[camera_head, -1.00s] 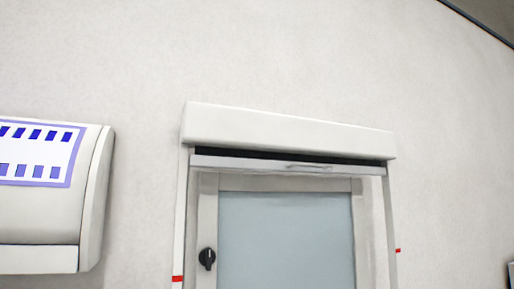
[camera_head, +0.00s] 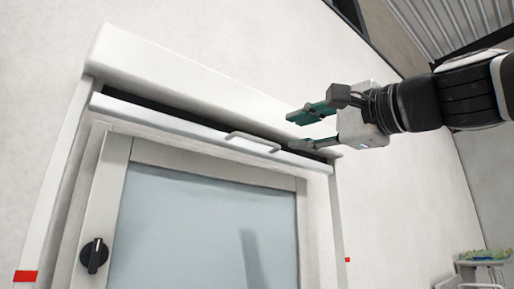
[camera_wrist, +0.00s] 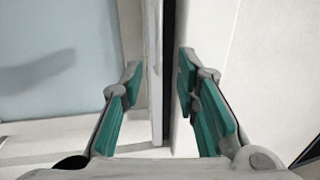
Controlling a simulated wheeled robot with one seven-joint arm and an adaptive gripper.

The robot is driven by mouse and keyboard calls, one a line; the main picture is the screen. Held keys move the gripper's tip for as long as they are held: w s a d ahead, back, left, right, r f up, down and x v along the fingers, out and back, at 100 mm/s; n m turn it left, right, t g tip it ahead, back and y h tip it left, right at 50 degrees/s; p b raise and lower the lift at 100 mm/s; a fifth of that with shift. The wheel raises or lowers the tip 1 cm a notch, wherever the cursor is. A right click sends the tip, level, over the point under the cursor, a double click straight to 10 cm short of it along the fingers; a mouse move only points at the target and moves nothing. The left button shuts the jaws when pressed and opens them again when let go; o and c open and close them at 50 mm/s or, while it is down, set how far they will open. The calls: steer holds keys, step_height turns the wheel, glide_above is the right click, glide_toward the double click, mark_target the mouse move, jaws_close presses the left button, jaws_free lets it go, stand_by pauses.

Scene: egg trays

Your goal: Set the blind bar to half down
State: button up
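The blind bar (camera_head: 180,128) is a long white bar under the white blind housing (camera_head: 180,72), at the top of the window, with a dark gap between them. A small light handle (camera_head: 253,142) sticks out from the bar. My gripper (camera_head: 293,131) is open and empty, to the right of the handle and in front of the bar's right part. In the wrist view the bar (camera_wrist: 152,60) runs upright between the open teal-padded fingers (camera_wrist: 160,72). No contact shows. The handle cannot be made out there.
Red marks sit low on the left rail (camera_head: 25,277) and right rail (camera_head: 347,260). A black knob (camera_head: 94,255) is on the window frame's left side. A small stand (camera_head: 482,262) with green items is at the lower right. The wall around is bare.

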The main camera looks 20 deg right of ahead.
mark_target(262, 141)
steer(key=p+x, duration=0.1)
steer(key=x, duration=1.1)
steer(key=shift+w+f, duration=0.1)
steer(key=shift+c, duration=0.3)
jaws_close()
